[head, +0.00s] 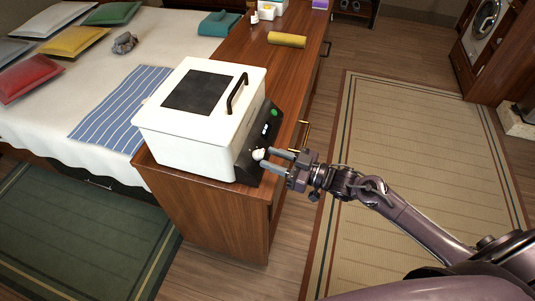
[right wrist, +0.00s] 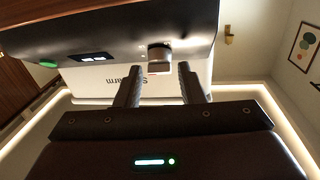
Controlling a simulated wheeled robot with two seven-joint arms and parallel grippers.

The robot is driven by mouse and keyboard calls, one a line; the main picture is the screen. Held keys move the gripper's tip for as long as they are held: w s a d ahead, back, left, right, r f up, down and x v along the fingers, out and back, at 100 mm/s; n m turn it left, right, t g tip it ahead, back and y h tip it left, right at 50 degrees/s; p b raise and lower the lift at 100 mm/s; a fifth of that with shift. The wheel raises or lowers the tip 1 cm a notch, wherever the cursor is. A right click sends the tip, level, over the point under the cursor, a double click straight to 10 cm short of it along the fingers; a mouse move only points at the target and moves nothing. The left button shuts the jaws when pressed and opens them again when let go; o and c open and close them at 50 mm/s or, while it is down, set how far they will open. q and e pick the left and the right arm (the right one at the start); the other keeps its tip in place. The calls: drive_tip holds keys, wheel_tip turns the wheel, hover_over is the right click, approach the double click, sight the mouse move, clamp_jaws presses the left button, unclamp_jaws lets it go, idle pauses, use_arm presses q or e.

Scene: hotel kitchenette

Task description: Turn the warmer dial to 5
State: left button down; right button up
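The warmer (head: 205,120) is a white box with a dark window and black handle on its lid, standing on the wooden counter's near end. In the right wrist view the dial (right wrist: 159,58) lies between and just beyond the two fingertips, with a gap on each side. The number the dial points to is not readable. My left gripper is out of view.
The counter (head: 290,65) runs back with a yellow roll (head: 286,40) and small bottles on it. A brass drawer handle (head: 304,135) sticks out just beyond my right gripper. A bed (head: 85,110) stands at left; the rug (head: 415,130) at right is clear.

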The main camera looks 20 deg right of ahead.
drive_tip(key=shift+x, duration=1.05)
drive_tip(key=shift+c, duration=0.2)
drive_tip(key=c, duration=0.6)
drive_tip(key=n+g+y+b, duration=0.1)
drive_tip(key=b, duration=0.1)
drive_tip(key=n+g+b, duration=0.1)
drive_tip(key=n+b, duration=0.1)
drive_tip(key=shift+w+d+f+n+y, duration=0.2)
drive_tip(key=shift+f+n+y, duration=0.1)
drive_tip(key=shift+y, duration=0.1)
drive_tip(key=shift+r+n+g+b, duration=0.2)
drive_tip(key=shift+n+g+b, duration=0.1)
drive_tip(key=shift+n+g, duration=0.15)
drive_tip(key=o, duration=0.6)
drive_tip(key=shift+s+r, duration=0.1)
